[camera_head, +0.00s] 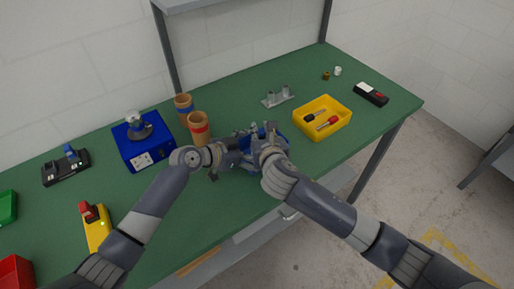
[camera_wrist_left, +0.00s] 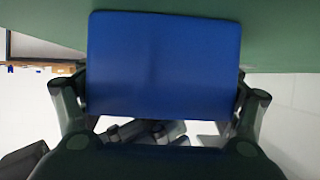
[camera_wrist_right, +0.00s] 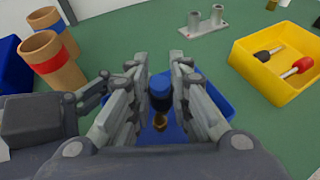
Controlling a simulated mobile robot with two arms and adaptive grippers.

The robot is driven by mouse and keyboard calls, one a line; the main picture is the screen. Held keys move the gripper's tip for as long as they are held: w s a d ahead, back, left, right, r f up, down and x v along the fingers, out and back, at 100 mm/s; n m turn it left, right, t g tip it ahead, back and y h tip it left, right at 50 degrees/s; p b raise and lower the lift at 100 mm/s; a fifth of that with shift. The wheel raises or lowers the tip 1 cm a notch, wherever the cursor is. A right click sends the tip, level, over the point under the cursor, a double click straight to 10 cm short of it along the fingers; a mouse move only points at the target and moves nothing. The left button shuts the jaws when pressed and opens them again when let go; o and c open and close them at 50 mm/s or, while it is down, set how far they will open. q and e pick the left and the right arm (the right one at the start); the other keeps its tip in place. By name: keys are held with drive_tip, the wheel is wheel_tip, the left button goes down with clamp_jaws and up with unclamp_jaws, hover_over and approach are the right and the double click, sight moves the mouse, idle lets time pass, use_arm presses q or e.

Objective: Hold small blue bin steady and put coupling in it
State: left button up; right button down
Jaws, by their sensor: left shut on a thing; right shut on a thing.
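The small blue bin (camera_head: 282,144) stands near the front middle of the green table, partly hidden by both grippers. Its blue wall (camera_wrist_left: 163,62) fills the space between the fingers in the left wrist view. My left gripper (camera_head: 236,155) is shut on the bin from its left side. My right gripper (camera_head: 262,148) is over the bin, shut on a dark blue round piece, which I take as the coupling (camera_wrist_right: 160,88). The bin floor (camera_wrist_right: 178,134) shows below the fingers, with a small brass-coloured piece (camera_wrist_right: 160,122) there. Whether the coupling touches the bin is unclear.
A yellow bin (camera_head: 338,112) with screwdrivers stands to the right. A grey metal stand (camera_head: 278,97) is behind. Two brown cups (camera_head: 199,128) stand close behind my left gripper, beside a blue box device (camera_head: 143,150). A black meter (camera_head: 371,94) lies at the far right.

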use_arm(q)
drive_tip(key=shift+s+f, duration=0.1)
drive_tip(key=shift+f, duration=0.15)
use_arm(e)
drive_tip(key=c, duration=1.4)
unclamp_jaws()
drive_tip(key=shift+f, duration=0.2)
drive_tip(key=v, duration=1.2)
drive_tip(key=shift+r, duration=0.1)
use_arm(q)
drive_tip(key=o, duration=0.9)
drive_tip(key=shift+c, duration=0.2)
drive_tip(key=shift+o, duration=0.7)
drive_tip(key=shift+r, duration=0.15)
